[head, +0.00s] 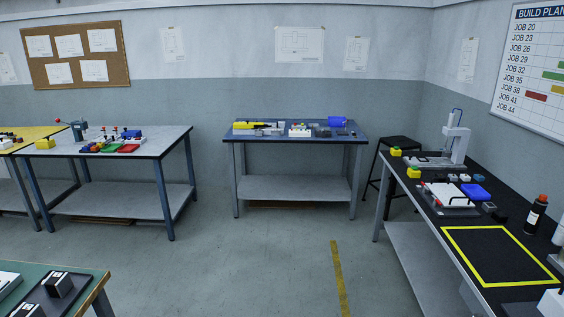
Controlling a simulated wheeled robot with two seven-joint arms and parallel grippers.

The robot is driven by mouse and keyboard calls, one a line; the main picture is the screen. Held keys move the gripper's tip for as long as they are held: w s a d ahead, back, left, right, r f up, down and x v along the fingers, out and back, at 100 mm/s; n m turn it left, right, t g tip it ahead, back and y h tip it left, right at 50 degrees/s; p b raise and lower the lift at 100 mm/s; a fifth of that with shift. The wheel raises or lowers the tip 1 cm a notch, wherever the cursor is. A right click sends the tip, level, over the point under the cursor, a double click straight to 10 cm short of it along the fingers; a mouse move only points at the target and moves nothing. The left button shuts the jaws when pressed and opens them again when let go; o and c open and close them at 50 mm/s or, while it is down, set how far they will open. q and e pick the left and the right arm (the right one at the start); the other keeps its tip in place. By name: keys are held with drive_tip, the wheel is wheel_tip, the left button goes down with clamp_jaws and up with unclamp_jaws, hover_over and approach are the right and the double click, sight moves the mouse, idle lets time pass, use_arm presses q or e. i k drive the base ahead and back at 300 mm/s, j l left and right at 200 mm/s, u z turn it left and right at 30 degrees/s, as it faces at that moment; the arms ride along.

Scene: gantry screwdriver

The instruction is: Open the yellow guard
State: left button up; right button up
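Neither of my grippers is in view. No part that is clearly a yellow guard shows in the head view. Small yellow pieces show in several places: a long yellow item (250,125) on the middle bench, a yellow block (45,143) on the left bench, and two yellow blocks (396,152) (414,172) on the right bench. They are too small to tell whether any of them is a guard. A white upright stand (455,142) with a blue top piece stands at the far end of the right bench.
The black-topped right bench (512,303) has a yellow taped square (500,283) and a dark bottle (536,215). The middle bench (292,140) stands at the back wall beside a black stool (398,142). A green-topped table (85,272) is at bottom left. The floor between is clear.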

sight(237, 125)
drive_tip(key=i, duration=1.4)
drive_tip(key=i+u, duration=0.1)
drive_tip(key=i, duration=0.6)
drive_tip(key=i+l+u, duration=0.1)
drive_tip(key=i, duration=0.6)
drive_tip(key=i+l+u, duration=0.15)
drive_tip(key=i, duration=0.2)
drive_tip(key=i+u, duration=0.15)
drive_tip(key=i, duration=0.25)
drive_tip(key=i+z, duration=0.15)
drive_tip(key=z, duration=0.65)
drive_tip(key=i+j+z, duration=0.2)
drive_tip(key=j+z, duration=0.15)
drive_tip(key=j, duration=0.2)
drive_tip(key=i+j+z, duration=0.2)
drive_tip(key=j, duration=0.15)
drive_tip(key=j+z, duration=0.15)
drive_tip(key=j, duration=0.15)
drive_tip(key=i+j, duration=0.1)
drive_tip(key=j, duration=0.25)
drive_tip(key=i+j, duration=0.1)
drive_tip(key=j, duration=0.2)
drive_tip(key=i+j, duration=0.1)
drive_tip(key=j, duration=0.25)
drive_tip(key=z, duration=0.05)
